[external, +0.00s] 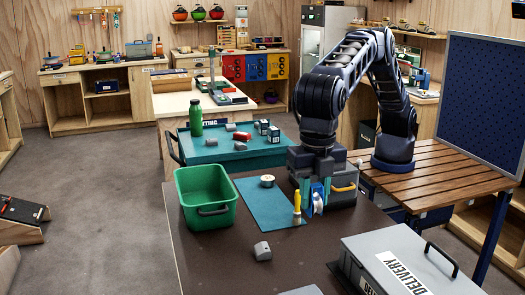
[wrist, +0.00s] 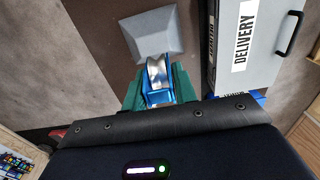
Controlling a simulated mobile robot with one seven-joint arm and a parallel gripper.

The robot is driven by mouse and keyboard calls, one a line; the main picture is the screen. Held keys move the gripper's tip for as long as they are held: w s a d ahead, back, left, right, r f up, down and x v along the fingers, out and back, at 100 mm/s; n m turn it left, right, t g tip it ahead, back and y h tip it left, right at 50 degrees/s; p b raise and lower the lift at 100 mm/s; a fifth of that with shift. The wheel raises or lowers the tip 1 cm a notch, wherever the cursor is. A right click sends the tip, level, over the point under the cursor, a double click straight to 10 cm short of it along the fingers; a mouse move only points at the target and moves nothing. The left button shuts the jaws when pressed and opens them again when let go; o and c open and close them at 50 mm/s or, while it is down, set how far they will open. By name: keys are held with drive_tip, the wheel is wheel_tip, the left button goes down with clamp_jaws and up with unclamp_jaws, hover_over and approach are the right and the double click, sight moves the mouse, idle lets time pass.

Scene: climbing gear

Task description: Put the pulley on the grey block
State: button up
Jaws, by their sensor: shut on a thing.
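My gripper (external: 317,193) points down over the brown table. Its green fingers are closed around the pulley, which has a blue body and a silver wheel. The pulley (external: 318,203) hangs below the gripper in the external view; it also shows between the fingers in the wrist view (wrist: 157,78). The grey block (wrist: 152,36) has a flat top and sloping sides. In the wrist view it lies just beyond the pulley, which overlaps its near edge in the picture. A pale grey piece at the bottom edge of the external view (external: 301,291) looks like this block, mostly cut off.
A grey DELIVERY case (external: 400,262) stands at the table's right. A yellow-handled tool (external: 297,204) stands beside the pulley in the picture. A blue mat (external: 262,207), a green bin (external: 207,190) and a small grey piece (external: 262,251) are to the left.

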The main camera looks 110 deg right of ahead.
wheel_tip(320, 180, down, 20)
drive_tip(key=shift+a+r, duration=0.1)
idle(0.6)
drive_tip(key=o, duration=1)
drive_tip(key=shift+f, duration=0.2)
wheel_tip(320, 180, up, 12)
drive_tip(key=shift+r, duration=0.15)
